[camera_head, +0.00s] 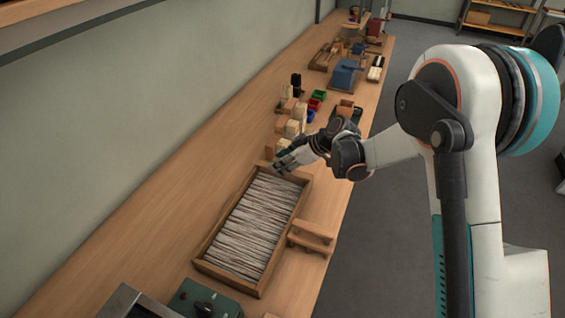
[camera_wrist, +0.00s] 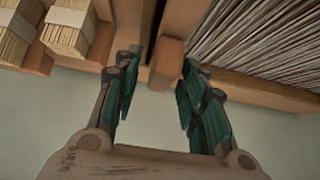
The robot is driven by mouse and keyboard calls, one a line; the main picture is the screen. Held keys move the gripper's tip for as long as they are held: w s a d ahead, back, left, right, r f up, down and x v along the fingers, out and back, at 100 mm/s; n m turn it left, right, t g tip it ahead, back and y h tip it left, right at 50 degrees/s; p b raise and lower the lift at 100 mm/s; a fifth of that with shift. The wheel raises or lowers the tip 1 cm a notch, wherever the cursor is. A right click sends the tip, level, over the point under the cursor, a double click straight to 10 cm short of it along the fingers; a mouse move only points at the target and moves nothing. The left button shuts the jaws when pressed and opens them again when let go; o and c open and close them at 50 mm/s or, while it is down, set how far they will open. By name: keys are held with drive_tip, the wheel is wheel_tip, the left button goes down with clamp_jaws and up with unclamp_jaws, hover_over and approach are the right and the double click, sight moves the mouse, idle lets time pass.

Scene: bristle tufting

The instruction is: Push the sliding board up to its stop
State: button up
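A shallow wooden tray (camera_head: 215,227) full of pale bristles (camera_head: 252,226) lies on the bench in the head view. My gripper (camera_head: 281,166) is low over the tray's far end. In the wrist view the gripper (camera_wrist: 161,66) is open, with a finger on each side of a wooden bar end (camera_wrist: 165,72), which appears to be the sliding board. The bristles (camera_wrist: 262,35) lie just right of that bar. I cannot tell whether the fingers touch it. In the head view my gripper partly hides the board.
Banded bundles (camera_wrist: 68,27) sit in a wooden holder left of the fingers. A wooden piece with a raised bar (camera_head: 312,237) stands right of the tray. A green box (camera_head: 205,300) is at the near end. Small blocks and coloured bins (camera_head: 314,104) are beyond the gripper.

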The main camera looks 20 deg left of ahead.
clamp_jaws()
drive_tip(key=s, duration=0.4)
drive_tip(key=s+b, duration=0.1)
drive_tip(key=s, duration=0.4)
drive_tip(key=s+a, duration=0.1)
drive_tip(key=s, duration=0.4)
drive_tip(key=shift+s+b, duration=0.2)
drive_tip(key=shift+b, duration=0.15)
unclamp_jaws()
drive_tip(key=shift+s+a, duration=0.1)
drive_tip(key=shift+r, duration=0.15)
drive_tip(key=v, duration=1.1)
drive_tip(key=shift+d+r, duration=0.2)
drive_tip(key=shift+d, duration=0.15)
